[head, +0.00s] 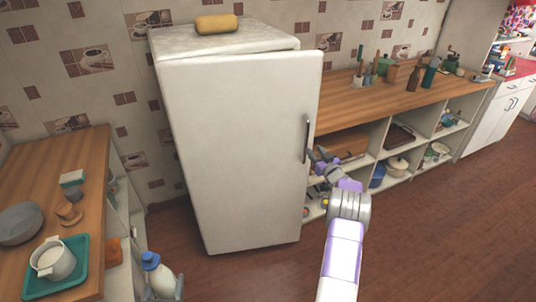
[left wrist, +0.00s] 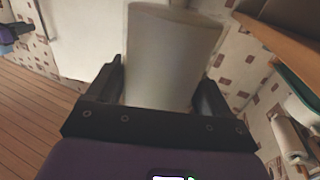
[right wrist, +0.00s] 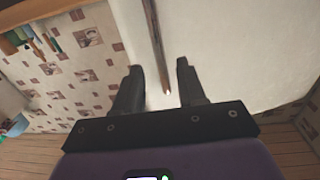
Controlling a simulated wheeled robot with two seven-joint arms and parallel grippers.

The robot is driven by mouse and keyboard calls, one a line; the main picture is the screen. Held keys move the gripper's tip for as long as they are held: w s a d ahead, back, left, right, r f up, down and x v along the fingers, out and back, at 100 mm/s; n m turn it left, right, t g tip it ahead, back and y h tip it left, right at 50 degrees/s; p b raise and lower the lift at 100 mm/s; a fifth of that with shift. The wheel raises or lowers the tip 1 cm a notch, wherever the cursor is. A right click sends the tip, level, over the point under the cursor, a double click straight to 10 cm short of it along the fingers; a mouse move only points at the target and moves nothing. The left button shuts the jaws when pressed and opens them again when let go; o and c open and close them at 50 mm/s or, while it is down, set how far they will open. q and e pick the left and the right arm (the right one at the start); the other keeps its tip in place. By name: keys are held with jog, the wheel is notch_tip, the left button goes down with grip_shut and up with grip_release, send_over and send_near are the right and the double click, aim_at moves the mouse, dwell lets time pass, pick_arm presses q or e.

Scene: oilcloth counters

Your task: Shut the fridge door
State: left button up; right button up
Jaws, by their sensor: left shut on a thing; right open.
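The white fridge (head: 225,40) stands between two counters. Its door (head: 240,150) is slightly ajar, its right edge standing out from the body. The handle (head: 308,138) is a vertical bar near that edge. My right gripper (head: 318,160) is by the lower handle. In the right wrist view my right gripper (right wrist: 158,68) is open, with the handle (right wrist: 156,40) passing between its fingertips in the picture; I cannot tell whether they touch.
A yellow loaf-like thing (head: 216,23) lies on the fridge top. The left counter (head: 75,160) holds a teal tray (head: 75,275) with a pot. The right counter (head: 395,95) has open shelves with pots below. Wooden floor (head: 430,240) is clear at the right.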

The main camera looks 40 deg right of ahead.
jog(key=shift+v, duration=1.65)
